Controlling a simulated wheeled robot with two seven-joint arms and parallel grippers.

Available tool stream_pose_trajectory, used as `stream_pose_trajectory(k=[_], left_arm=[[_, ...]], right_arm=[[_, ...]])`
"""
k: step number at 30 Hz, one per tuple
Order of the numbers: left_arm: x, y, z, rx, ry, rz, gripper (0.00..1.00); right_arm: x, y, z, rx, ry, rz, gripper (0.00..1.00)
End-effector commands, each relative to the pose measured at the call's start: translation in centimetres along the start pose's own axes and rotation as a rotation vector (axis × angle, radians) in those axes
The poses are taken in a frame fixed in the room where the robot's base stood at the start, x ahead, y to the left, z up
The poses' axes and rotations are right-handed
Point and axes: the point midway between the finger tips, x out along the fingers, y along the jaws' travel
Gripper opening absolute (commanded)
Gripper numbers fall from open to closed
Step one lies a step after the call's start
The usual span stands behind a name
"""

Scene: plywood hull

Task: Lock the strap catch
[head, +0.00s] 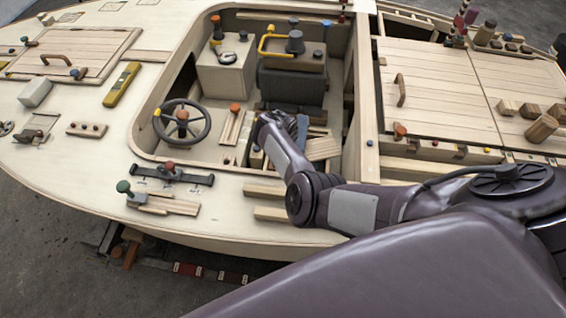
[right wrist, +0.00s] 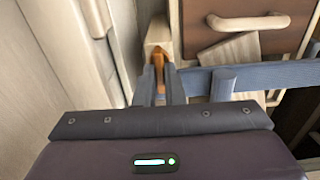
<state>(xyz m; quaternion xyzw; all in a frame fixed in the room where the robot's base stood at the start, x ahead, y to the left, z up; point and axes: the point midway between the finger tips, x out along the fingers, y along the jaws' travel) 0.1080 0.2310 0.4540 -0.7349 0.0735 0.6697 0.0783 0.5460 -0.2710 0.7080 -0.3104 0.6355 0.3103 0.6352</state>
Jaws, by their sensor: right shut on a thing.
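In the right wrist view, my right gripper (right wrist: 159,84) has its two blue-grey fingers closed on a small orange-brown catch lever (right wrist: 157,58). The lever stands at a pale wooden block (right wrist: 158,30), and its lower part is hidden between the fingers. A blue strap (right wrist: 272,76) runs from beside the fingers to the right edge. A short upright blue piece (right wrist: 223,83) stands in front of it. In the head view, my right arm reaches into the cockpit, and its fingertips and the catch cannot be made out. My left gripper is not in view.
A brown panel with a pale handle (right wrist: 248,21) is behind the strap. A pale wall (right wrist: 58,55) stands close on the left. In the head view, a steering wheel (head: 182,121) and a lever box (head: 222,72) are near the arm. The cockpit rim (head: 225,173) bounds the space.

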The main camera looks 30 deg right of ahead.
Motion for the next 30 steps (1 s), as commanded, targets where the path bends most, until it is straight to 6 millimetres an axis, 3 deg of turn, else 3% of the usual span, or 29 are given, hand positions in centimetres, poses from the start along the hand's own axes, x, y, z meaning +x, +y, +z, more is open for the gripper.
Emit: stream_pose_trajectory(k=[7, 8, 12, 22, 30], left_arm=[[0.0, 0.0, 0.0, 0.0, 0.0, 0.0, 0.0], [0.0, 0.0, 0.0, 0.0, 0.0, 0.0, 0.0], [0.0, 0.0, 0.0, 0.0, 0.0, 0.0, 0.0], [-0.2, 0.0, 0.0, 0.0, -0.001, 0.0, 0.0], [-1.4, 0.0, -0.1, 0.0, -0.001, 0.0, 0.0]], right_arm=[[0.0, 0.0, 0.1, 0.0, -0.001, 0.001, 0.0], [0.0, 0.0, 0.1, 0.0, -0.001, 0.001, 0.13], [0.0, 0.0, 0.1, -0.001, -0.001, 0.001, 0.31], [-0.5, 0.0, 0.0, 0.0, -0.001, -0.001, 0.31], [-4.7, 0.0, 0.1, 0.0, -0.001, -0.001, 0.31]])
